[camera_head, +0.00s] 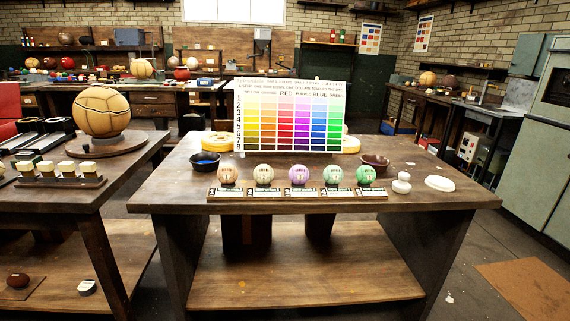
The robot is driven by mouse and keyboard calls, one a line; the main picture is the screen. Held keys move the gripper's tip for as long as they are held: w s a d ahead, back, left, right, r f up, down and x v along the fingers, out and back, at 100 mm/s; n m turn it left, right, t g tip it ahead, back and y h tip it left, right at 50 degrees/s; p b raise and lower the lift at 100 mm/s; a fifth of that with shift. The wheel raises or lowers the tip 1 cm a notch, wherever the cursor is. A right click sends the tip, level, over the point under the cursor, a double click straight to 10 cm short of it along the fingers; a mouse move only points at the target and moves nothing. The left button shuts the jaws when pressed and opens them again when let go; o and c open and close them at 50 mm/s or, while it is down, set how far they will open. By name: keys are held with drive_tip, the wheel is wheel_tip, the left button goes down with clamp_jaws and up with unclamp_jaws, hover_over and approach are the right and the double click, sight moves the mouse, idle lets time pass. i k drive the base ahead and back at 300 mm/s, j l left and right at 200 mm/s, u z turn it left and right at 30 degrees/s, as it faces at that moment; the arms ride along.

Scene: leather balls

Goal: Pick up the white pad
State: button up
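A flat, round white pad (439,183) lies on the right part of the central wooden table (160,201), near its right edge. A small white knobbed object (401,183) stands just left of it, with a gap between the two. My gripper is not in view.
A row of several coloured balls, including a purple one (299,174), sits behind labelled blocks at the table's front. A colour chart (290,116) stands behind them. A brown bowl (375,163) and a dark bowl with blue content (205,164) flank the row. Another table stands left.

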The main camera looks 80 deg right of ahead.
sight(401, 186)
drive_tip(key=z, duration=2.3)
